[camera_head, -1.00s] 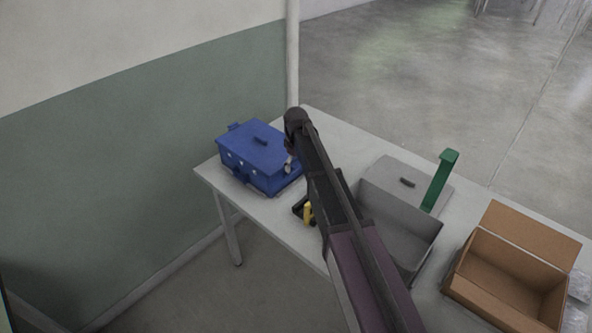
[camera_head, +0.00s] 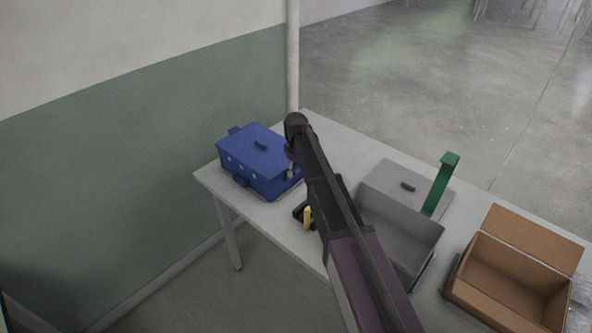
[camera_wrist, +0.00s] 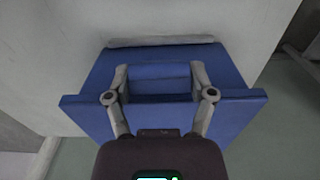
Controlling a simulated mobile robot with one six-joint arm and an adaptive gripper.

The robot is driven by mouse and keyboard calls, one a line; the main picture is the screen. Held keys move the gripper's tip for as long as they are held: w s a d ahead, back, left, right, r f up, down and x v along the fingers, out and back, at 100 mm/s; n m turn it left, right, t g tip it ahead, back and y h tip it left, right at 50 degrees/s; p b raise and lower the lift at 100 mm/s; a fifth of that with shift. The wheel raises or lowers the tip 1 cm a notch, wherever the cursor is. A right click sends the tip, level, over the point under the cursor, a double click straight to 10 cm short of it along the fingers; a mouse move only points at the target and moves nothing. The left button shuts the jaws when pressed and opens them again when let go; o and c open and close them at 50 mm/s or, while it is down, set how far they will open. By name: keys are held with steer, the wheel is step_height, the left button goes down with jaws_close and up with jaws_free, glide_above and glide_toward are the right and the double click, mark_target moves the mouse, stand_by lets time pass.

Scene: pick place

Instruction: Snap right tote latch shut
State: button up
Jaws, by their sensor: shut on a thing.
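The blue tote (camera_head: 246,149), lid on, stands at the far left end of the table; its right side is partly hidden by my arm. My gripper (camera_wrist: 160,74) is at the tote's right side. In the wrist view its two fingers sit either side of a blue flap, the right latch (camera_wrist: 160,80), and are shut on it. The latch lies against the tote's blue side (camera_wrist: 90,108). I cannot tell whether it is fully snapped. In the head view the fingertips and latch are mostly hidden behind the wrist.
A grey bin (camera_head: 398,221) with a grey lid (camera_head: 385,174) behind it stands right of my arm. A green upright piece (camera_head: 440,185) and an open cardboard box (camera_head: 508,280) are further right. A yellow-and-black item (camera_head: 307,217) lies by the table's front edge.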

steer(key=shift+w+a+g+h, duration=0.2)
steer(key=shift+g+h, duration=0.1)
steer(key=shift+h, duration=0.1)
steer(key=shift+a+r+g+h, duration=0.1)
steer(key=shift+g+h, duration=0.2)
steer(key=shift+w+a, duration=0.1)
steer(key=o, duration=1.1)
